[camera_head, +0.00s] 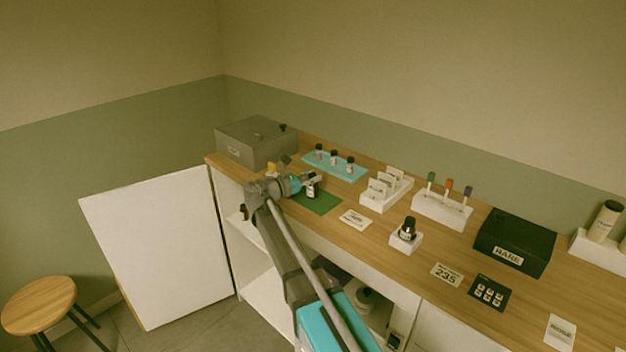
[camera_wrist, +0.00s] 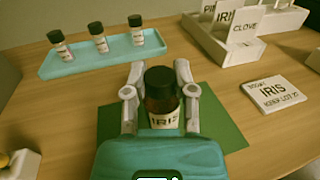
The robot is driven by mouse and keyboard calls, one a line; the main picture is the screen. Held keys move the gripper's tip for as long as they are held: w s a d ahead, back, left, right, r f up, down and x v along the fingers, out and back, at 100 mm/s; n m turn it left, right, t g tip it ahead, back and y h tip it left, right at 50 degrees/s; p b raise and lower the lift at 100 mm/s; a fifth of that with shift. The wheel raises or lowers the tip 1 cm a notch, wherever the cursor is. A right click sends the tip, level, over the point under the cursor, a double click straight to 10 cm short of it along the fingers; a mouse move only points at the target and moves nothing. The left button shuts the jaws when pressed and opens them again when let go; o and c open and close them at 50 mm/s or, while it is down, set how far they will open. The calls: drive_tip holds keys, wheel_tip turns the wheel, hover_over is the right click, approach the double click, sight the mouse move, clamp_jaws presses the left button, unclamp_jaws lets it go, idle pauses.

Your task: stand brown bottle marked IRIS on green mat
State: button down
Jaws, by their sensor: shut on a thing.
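The brown bottle marked IRIS (camera_wrist: 162,103), with a black cap, is upright between the fingers of my gripper (camera_wrist: 160,108) in the wrist view. My gripper is shut on it. The green mat (camera_wrist: 222,124) lies below and around the bottle in this view; I cannot tell whether the bottle's base touches it. In the head view the bottle (camera_head: 311,190) shows at my gripper (camera_head: 309,182), over the green mat (camera_head: 320,204). My gripper hides part of the mat and the bottle's lower part in the wrist view.
A teal tray (camera_wrist: 82,65) with 3 small bottles stands behind the mat. A white card marked IRIS (camera_wrist: 274,95) lies to the right. A white card holder (camera_head: 378,204) and a grey box (camera_head: 245,150) stand nearby. Another dark bottle (camera_head: 408,229) stands on a white block.

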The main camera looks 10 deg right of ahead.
drive_tip(key=shift+f, duration=0.15)
drive_tip(key=shift+c, duration=2.2)
unclamp_jaws()
drive_tip(key=shift+r, duration=0.25)
drive_tip(key=v, duration=1.2)
drive_tip(key=shift+f, duration=0.1)
